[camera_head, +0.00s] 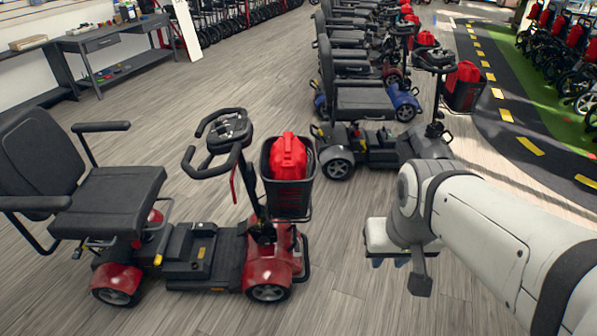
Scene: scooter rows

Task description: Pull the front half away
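A red mobility scooter stands at the front left. Its front half (268,262) has a red fender, front wheels, an upright tiller with black looped handlebars (229,131) and a dark basket (288,190) holding a red bag (288,156). Its rear half (118,278) carries a black seat with armrests. The two halves sit end to end along the low dark deck; I cannot tell whether they are latched. My gripper (390,262) is to the right of the front half, apart from it, over bare floor. My arm's end hides most of the fingers, so their opening is unclear.
A grey scooter (372,148) stands behind to the right, with a row of more scooters beyond. A grey workbench (112,40) is at the back left. A dark marked track (510,110) runs along the right. Wood floor is open between the red scooter and my arm.

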